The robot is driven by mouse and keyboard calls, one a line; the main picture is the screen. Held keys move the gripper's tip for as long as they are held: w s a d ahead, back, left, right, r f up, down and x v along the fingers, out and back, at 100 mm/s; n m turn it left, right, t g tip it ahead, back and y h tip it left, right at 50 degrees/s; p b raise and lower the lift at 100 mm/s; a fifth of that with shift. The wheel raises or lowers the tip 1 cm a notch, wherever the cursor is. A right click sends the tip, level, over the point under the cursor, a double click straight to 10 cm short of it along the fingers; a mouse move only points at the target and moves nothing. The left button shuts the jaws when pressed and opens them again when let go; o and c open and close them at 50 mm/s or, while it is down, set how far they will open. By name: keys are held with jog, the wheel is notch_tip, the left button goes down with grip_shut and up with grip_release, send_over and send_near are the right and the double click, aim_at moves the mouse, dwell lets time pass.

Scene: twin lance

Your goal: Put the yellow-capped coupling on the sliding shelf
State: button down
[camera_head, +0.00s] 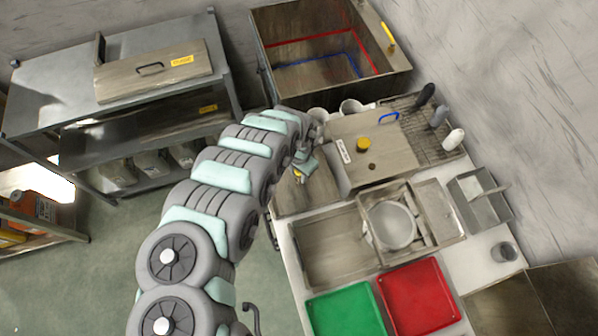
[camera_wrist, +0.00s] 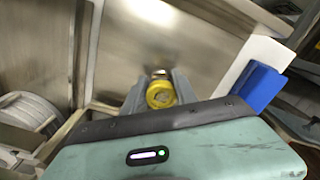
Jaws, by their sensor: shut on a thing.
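My gripper (camera_head: 304,166) is at the end of my arm, low over the left edge of the worktop. In the wrist view its two grey fingers (camera_wrist: 160,96) are closed around the yellow-capped coupling (camera_wrist: 161,93), the cap's round end facing the camera. In the head view a small yellow spot (camera_head: 298,175) at the fingertips appears to be this coupling. A flat metal panel (camera_head: 312,194) lies just below my gripper; I cannot tell whether it is the sliding shelf, or whether the coupling touches it.
A flat lid (camera_head: 380,165) with a yellow knob (camera_head: 363,145) and blue handle (camera_head: 389,117) is right of my gripper. Cups (camera_head: 351,107) and a wire rack (camera_head: 432,130) stand behind. A pot (camera_head: 391,224), green tray (camera_head: 346,313) and red tray (camera_head: 419,298) are in front.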

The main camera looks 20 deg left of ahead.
jog(key=c, duration=1)
grip_release()
jog(key=shift+f, duration=0.1)
notch_tip(320, 180, up, 12)
jog(key=shift+w+a+f+p, duration=0.1)
jog(key=shift+f+p, duration=0.1)
jog(key=shift+p, duration=0.85)
jog(key=shift+r, duration=0.4)
